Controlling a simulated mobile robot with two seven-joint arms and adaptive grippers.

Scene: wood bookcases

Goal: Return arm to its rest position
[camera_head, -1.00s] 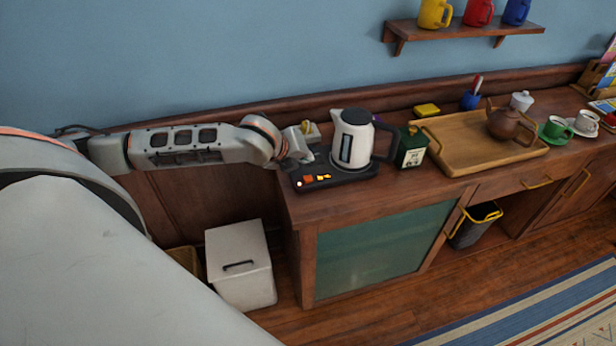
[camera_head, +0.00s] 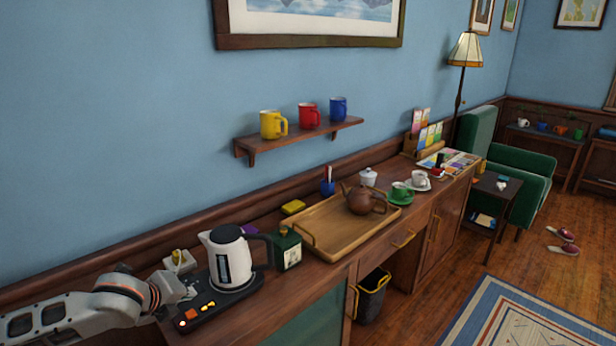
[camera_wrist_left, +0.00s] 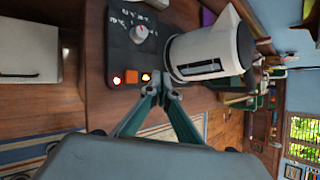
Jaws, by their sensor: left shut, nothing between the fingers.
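My left arm comes in from the lower left of the head view. Its gripper (camera_head: 188,290) is beside the left end of a black kettle base (camera_head: 208,312) with lit orange and yellow buttons. A white kettle (camera_head: 228,262) with a black handle stands upright on that base. In the left wrist view the gripper's fingertips (camera_wrist_left: 166,92) are together with nothing between them. They appear close to the base's lit buttons (camera_wrist_left: 132,77) and the kettle (camera_wrist_left: 212,50); I cannot tell whether they touch. My right gripper is not in view.
A green tin (camera_head: 287,250) stands right of the kettle. A wooden tray (camera_head: 325,232) with a brown teapot (camera_head: 362,199) is further along the sideboard. A wall shelf (camera_head: 300,138) holds three mugs. A dark bin (camera_head: 371,297) stands below. Open floor lies to the right.

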